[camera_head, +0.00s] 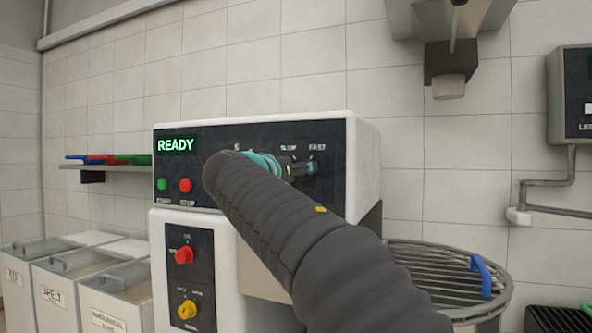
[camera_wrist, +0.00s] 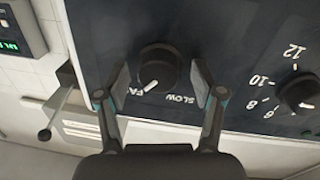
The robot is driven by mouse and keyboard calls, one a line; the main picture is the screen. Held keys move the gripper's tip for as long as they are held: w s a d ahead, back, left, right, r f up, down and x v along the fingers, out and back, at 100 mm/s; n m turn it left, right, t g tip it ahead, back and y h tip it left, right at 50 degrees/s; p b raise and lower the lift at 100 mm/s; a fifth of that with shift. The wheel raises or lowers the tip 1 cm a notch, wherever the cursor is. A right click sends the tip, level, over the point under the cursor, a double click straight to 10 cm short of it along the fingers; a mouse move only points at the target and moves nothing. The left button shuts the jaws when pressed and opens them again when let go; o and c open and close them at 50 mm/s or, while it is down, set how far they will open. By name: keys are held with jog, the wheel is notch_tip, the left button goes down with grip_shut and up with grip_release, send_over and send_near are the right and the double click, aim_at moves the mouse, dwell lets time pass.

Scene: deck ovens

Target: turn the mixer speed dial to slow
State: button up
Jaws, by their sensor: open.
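The mixer speed dial (camera_wrist: 157,68) is a dark round knob on the black control panel in the wrist view. Its white pointer mark is at the lower left, beside the partly hidden FAST label. The SLOW label (camera_wrist: 176,98) is to the lower right of the knob. My gripper (camera_wrist: 161,80) is open, with one finger on each side of the dial and a visible gap on both sides. In the head view my gripper (camera_head: 290,166) is at the panel under the SLOW and FAST labels, and my arm and gripper hide most of the dial.
A second dial (camera_wrist: 299,93) with numbers is to the right in the wrist view. The display (camera_head: 176,145) reads READY above a green button (camera_head: 162,184) and a red button (camera_head: 185,185). A wire-guarded bowl (camera_head: 440,272) with a blue handle (camera_head: 481,275) is at the right.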

jog(key=c, duration=1.1)
jog(key=shift+c, duration=0.2)
jog(key=shift+n, duration=0.3)
jog(key=shift+f+n+t+y, duration=0.15)
jog(key=shift+n+t, duration=0.15)
jog(key=shift+n, duration=3.15)
jog(key=shift+r+n+t+y, duration=0.15)
jog(key=shift+n+t, duration=0.15)
jog(key=shift+n, duration=3.15)
jog(key=shift+f, duration=0.15)
